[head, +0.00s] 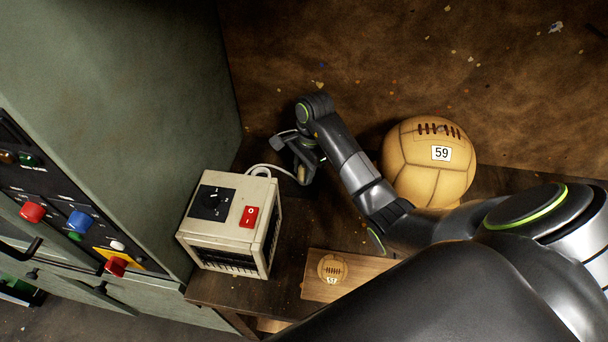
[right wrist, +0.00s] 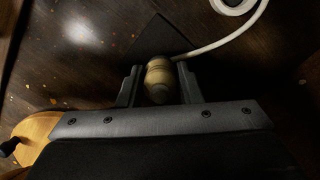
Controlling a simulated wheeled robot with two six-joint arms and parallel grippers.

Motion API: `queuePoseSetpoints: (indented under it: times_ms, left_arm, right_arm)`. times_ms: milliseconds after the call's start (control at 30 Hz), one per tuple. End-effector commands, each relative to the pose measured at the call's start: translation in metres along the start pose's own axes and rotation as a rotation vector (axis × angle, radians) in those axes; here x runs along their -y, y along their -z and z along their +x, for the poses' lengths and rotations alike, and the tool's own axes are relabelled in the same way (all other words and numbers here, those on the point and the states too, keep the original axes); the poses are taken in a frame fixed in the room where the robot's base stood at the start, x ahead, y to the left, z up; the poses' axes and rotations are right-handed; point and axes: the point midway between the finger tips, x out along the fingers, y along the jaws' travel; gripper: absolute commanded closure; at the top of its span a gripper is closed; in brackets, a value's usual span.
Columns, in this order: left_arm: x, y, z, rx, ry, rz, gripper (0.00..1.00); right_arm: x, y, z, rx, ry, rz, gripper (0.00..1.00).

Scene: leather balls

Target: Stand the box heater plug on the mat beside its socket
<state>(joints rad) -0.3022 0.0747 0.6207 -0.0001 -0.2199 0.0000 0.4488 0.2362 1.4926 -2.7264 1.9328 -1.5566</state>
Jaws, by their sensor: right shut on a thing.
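The box heater (head: 222,232) is a cream box with a black dial and a red switch, standing on the dark wooden table. Its white cord (head: 262,169) runs from behind it to my right gripper (head: 300,170). In the right wrist view, my right gripper (right wrist: 158,88) is shut on the tan, rounded plug (right wrist: 159,76), with the cord (right wrist: 222,42) leading off to the upper right. A dark, angular flat patch (right wrist: 150,38) lies beyond the plug; it may be the mat. I cannot make out the socket. My left gripper is not in view.
A large tan leather ball (head: 428,170) marked 59 sits right of my right arm. A wooden board (head: 365,268) with a small ball emblem lies at the table's front. A green-grey cabinet (head: 125,90) with coloured buttons stands left. A brown wall (head: 330,45) closes the back.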

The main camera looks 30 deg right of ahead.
Motion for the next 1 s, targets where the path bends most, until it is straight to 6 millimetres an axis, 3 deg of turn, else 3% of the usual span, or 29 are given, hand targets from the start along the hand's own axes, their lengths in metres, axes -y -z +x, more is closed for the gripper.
queuePoseSetpoints:
  times_ms: [100, 500, 533, 667, 1000]
  left_arm:
    - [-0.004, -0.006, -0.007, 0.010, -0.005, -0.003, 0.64]
    - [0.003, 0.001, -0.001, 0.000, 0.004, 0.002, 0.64]
    - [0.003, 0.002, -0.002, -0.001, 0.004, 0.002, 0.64]
    - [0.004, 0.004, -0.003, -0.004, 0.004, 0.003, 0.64]
    - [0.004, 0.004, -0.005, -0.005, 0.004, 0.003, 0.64]
  right_arm:
    - [0.000, 0.001, 0.008, 0.000, 0.000, 0.000, 0.88]
    - [0.001, 0.003, 0.015, -0.002, 0.002, -0.001, 0.88]
    - [0.000, 0.002, 0.014, -0.002, 0.002, -0.001, 0.66]
    - [0.000, 0.002, 0.013, -0.002, 0.002, -0.001, 0.48]
    - [0.000, 0.002, 0.012, -0.002, 0.002, -0.001, 0.46]
